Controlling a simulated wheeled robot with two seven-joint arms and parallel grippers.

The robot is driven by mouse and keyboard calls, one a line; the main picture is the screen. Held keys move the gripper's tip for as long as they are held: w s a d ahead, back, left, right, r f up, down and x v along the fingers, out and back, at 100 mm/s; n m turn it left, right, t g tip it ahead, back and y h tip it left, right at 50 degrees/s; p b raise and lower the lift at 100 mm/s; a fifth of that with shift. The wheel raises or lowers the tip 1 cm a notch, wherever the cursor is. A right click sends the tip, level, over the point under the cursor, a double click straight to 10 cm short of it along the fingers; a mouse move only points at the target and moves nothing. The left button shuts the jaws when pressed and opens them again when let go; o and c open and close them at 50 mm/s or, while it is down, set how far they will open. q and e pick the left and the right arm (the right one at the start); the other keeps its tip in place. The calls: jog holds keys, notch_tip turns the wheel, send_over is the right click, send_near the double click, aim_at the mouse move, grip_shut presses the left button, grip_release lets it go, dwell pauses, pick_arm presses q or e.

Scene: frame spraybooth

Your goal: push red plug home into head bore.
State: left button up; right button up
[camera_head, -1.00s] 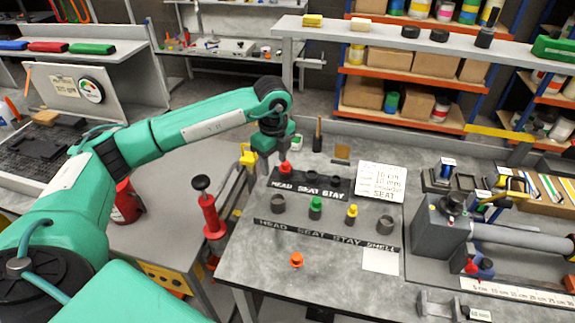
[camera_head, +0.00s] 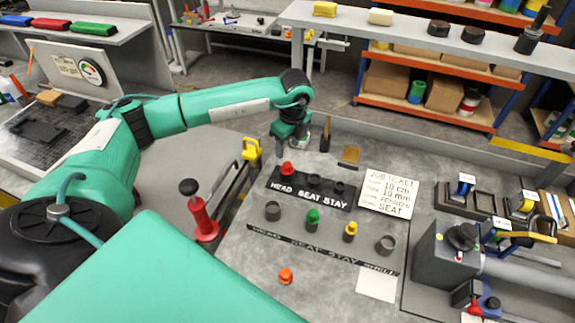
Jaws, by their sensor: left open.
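The red plug (camera_head: 288,169) stands at the HEAD end of a black block (camera_head: 309,190) lettered HEAD SEAT STAY, in the head view. It sits at the head bore, and its red top stands above the block; how deep it sits I cannot tell. Two dark openings show farther right in the block. My left gripper (camera_head: 290,148) points down just above and behind the red plug. It is open, with nothing seen between its fingers. Whether it touches the plug I cannot tell. My right gripper is not in view.
In front stand a grey cup (camera_head: 272,211), a green plug (camera_head: 312,218), a yellow plug (camera_head: 350,231) and another cup (camera_head: 385,245). An orange-red piece (camera_head: 286,275) lies nearer. A job card (camera_head: 389,192) lies right of the block; a grey machine (camera_head: 446,255) stands farther right.

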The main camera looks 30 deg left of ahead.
aim_at(287, 165)
pick_arm(q)
jog(key=f, duration=0.2)
jog(key=shift+w+a+f, duration=0.1)
jog(key=shift+w+f, duration=0.2)
jog(key=shift+f, duration=0.05)
jog(key=shift+w+f+p, duration=0.1)
jog(key=shift+f+p, duration=0.2)
jog(key=shift+f, duration=0.05)
jog(key=shift+a+f+p, duration=0.1)
jog(key=shift+f+p, duration=0.75)
jog(key=shift+p, duration=0.1)
notch_tip(287, 165, down, 4)
jog(key=shift+a+r+p, duration=0.15)
jog(key=shift+r+p, duration=0.1)
jog(key=shift+p, duration=0.3)
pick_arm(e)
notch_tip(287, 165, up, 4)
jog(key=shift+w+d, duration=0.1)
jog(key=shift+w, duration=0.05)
pick_arm(q)
jog(key=c, duration=1.1)
